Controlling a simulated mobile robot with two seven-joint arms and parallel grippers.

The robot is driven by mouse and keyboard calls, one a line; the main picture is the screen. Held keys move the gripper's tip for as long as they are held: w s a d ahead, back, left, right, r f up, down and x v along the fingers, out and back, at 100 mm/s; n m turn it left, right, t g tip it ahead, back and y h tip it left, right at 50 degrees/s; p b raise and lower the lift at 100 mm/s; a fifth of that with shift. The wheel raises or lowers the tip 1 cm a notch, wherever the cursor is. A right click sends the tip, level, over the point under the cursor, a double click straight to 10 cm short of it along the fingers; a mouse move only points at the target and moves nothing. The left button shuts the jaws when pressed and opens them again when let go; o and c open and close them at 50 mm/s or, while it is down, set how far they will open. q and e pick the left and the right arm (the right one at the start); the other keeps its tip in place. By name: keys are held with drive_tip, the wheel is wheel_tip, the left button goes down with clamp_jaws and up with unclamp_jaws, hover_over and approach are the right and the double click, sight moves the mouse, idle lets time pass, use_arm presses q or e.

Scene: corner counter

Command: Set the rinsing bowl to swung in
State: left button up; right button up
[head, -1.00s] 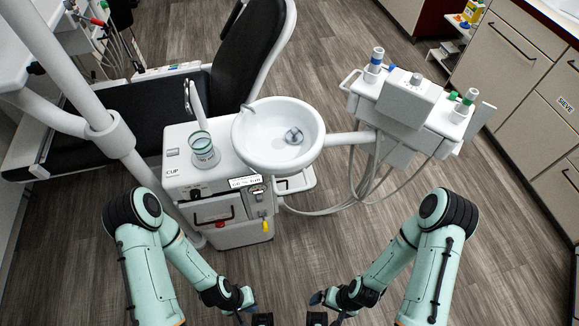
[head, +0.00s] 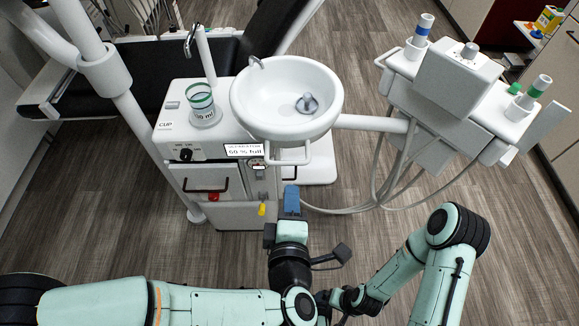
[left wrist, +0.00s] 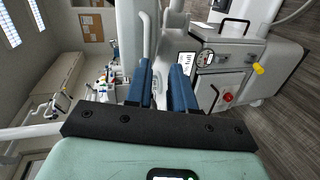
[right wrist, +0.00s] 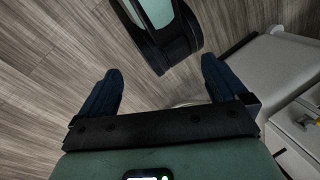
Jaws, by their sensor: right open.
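The white round rinsing bowl (head: 270,112) sits over the right side of the white cup-filler unit in the head view, with a grey drain piece inside. A white loop handle (head: 289,162) hangs at its front edge. My left gripper (head: 292,195) points up toward that handle from just below it in the picture; I see no clear contact. In the left wrist view my left gripper (left wrist: 161,68) has its blue fingers a narrow gap apart, with nothing clearly held between them. My right gripper (right wrist: 160,82) is open and empty in the right wrist view, over the floor.
A cup (head: 201,101) stands on the unit (head: 175,135), left of the bowl. A white arm (head: 370,123) joins the bowl to the instrument holder (head: 455,90), with hoses (head: 385,185) hanging below. The dental chair (head: 140,75) is behind.

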use_arm(q)
drive_tip(key=w+f+n+b, duration=0.1)
drive_tip(key=w+b, duration=0.1)
drive_tip(key=w, duration=0.9)
drive_tip(key=shift+w+a+n+t, duration=0.25)
drive_tip(key=shift+w+n+t, duration=0.05)
use_arm(e)
drive_tip(key=shift+t, duration=0.5)
drive_tip(key=w+f, duration=0.1)
drive_tip(key=w+d+f, duration=0.1)
drive_tip(key=w+f, duration=0.1)
drive_tip(key=shift+w+d, duration=0.25)
drive_tip(key=shift+d, duration=0.1)
use_arm(q)
clamp_jaws()
